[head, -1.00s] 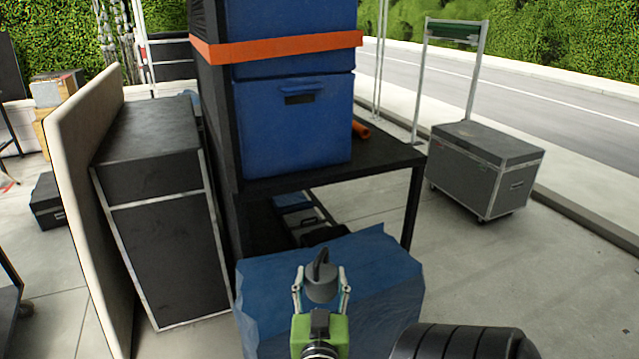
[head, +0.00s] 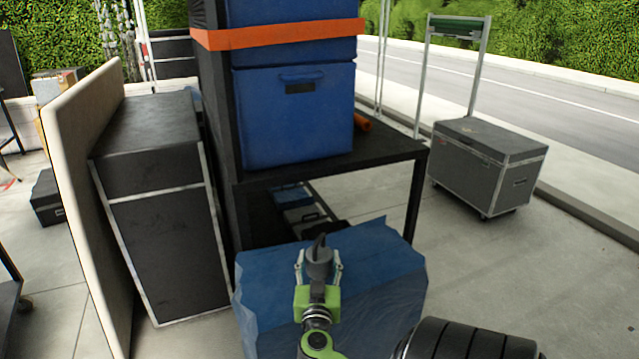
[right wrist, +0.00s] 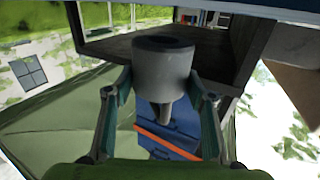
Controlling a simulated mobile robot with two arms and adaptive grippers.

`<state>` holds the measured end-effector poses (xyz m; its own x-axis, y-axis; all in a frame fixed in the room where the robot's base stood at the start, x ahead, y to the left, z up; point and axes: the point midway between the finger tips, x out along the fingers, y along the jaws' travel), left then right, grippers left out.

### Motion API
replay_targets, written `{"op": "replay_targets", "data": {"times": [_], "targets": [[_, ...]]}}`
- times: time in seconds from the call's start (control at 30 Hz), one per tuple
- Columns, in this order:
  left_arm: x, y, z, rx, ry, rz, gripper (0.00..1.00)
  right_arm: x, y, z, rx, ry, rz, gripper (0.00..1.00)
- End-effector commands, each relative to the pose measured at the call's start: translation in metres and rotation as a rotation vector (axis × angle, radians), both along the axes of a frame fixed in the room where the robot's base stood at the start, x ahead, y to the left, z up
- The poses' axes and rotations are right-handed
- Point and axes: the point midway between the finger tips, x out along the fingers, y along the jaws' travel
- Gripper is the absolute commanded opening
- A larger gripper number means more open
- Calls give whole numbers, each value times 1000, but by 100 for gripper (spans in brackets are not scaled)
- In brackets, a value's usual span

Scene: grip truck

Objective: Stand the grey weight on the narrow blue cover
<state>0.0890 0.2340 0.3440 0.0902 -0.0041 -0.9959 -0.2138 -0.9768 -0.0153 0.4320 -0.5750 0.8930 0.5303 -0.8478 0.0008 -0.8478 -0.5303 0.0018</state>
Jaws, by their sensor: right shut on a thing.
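The grey weight (head: 319,266), with a dark handle loop on top, is held between the fingers of my right gripper (head: 319,268). It looks upright. In the right wrist view the weight (right wrist: 163,70) sits between both fingertips, its handle pointing down the picture. The blue cover (head: 385,285) has a wrinkled surface and ragged edges and lies in the lower middle of the head view. The weight shows in front of the cover's far part, near its back edge. I cannot tell whether its base touches the cover. My left gripper is out of view.
A black cart (head: 385,158) with stacked blue crates (head: 293,120) and an orange strap (head: 280,36) stands just behind the cover. A tall black case (head: 155,230) and a pale board (head: 85,200) stand left. A wheeled grey case (head: 480,170) stands right, with open pavement before it.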

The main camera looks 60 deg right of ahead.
Motion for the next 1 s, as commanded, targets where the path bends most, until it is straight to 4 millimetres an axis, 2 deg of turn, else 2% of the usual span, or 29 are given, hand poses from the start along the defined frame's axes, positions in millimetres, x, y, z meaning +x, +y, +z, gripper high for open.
{"op": "replay_targets", "data": {"times": [0.2, 0.63, 0.67, 0.7, 1.0], "targets": [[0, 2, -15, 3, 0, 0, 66, 1, -2, -23, -9, -6, 0, 0], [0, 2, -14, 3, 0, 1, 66, 1, -2, -27, -9, -7, 0, 0], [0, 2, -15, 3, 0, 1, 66, 0, -1, -33, 1, 1, 0, 58], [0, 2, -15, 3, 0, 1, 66, 0, -1, -33, 1, 1, 0, 67], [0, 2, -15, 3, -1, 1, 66, 0, -1, -33, 1, 1, 0, 67]]}}
